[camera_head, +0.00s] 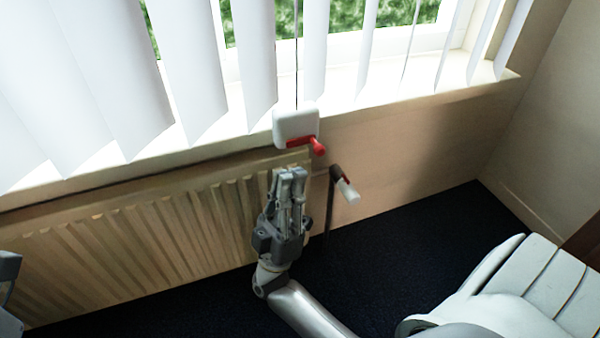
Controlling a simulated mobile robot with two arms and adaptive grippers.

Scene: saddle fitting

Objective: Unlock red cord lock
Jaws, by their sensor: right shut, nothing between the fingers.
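The cord lock is a white box (296,128) on the wall just under the window sill, with a red lever (307,144) along its lower edge. The lever's knob end points to the right and slightly down. A thin dark cord runs up from the box between the blind slats. My right gripper (290,172) is shut and empty, just below the box and lever in the picture, fingers pointing up. It appears apart from the lever, though depth is hard to judge. A small part of my left arm (8,285) shows at the left edge; its fingers are not visible.
White vertical blind slats (190,65) hang in front of the window. A ribbed radiator (130,235) stands below the sill, behind my right gripper. A radiator valve with a white cap (347,190) is close on the gripper's right. The dark carpet (390,240) is clear there.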

